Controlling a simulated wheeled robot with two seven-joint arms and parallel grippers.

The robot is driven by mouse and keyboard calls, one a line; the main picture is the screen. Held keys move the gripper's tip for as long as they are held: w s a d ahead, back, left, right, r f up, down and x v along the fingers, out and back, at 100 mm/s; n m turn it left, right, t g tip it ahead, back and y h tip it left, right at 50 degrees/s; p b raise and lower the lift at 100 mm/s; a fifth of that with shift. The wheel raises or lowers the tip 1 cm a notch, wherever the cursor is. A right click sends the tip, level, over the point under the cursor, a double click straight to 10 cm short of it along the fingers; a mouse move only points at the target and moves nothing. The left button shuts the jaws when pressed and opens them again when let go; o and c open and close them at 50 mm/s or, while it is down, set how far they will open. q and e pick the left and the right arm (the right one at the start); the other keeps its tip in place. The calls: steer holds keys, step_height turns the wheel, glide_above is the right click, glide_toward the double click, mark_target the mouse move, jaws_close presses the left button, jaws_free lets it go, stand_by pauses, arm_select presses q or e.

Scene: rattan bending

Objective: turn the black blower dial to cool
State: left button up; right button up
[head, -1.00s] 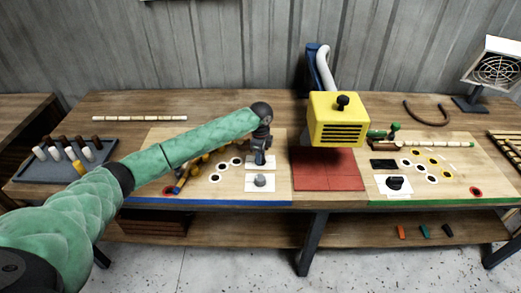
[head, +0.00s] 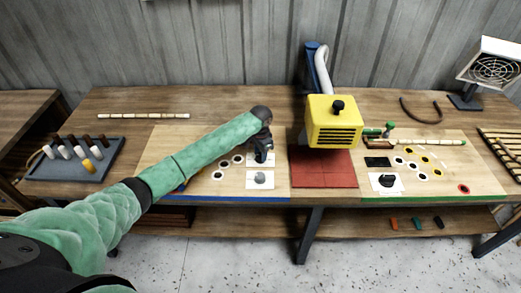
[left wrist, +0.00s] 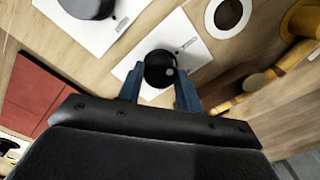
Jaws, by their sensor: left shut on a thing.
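In the left wrist view a round black dial (left wrist: 161,69) sits on a white card (left wrist: 197,52). The two blue fingers of my left gripper (left wrist: 160,88) are shut on it, one at each side. In the head view my left gripper (head: 263,157) points down at the rear white card on the left half of the table, and it hides the dial there. Where the dial's pointer stands is too small to tell. My right gripper is out of view.
A grey dial (head: 260,179) sits on a card just in front. A red mat (head: 322,170) and a yellow box (head: 333,122) are to the right. Another black dial (head: 386,181) is farther right. Pegs stand in a grey tray (head: 60,172) at left.

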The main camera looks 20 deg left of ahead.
arm_select(q)
steer(key=shift+r+n+p, duration=0.1)
steer(key=shift+n+p, duration=0.4)
steer(key=shift+n, duration=0.3)
steer(key=o, duration=0.9)
steer(key=shift+o, duration=0.5)
